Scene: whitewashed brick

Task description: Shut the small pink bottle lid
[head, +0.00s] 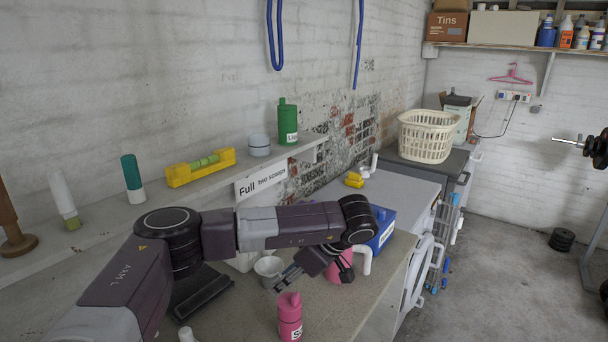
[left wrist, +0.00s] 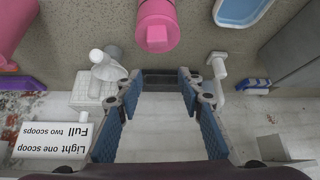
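The small pink bottle (head: 290,318) stands on the worktop near the bottom of the head view, its pink top up and a white label on its front. In the left wrist view the bottle (left wrist: 157,22) is at the top centre, with a squarish pink tab on its near side. I cannot tell whether its lid is fully shut. My left gripper (head: 278,280) is above the worktop, behind and just above the bottle. In the left wrist view its blue-padded fingers (left wrist: 160,90) are spread, with nothing between them and the bottle beyond their tips. My right gripper is not in view.
A larger pink container (head: 340,266) stands partly hidden behind my left gripper, beside a blue box (head: 383,228). A grey-white cup (head: 268,267) is close by.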

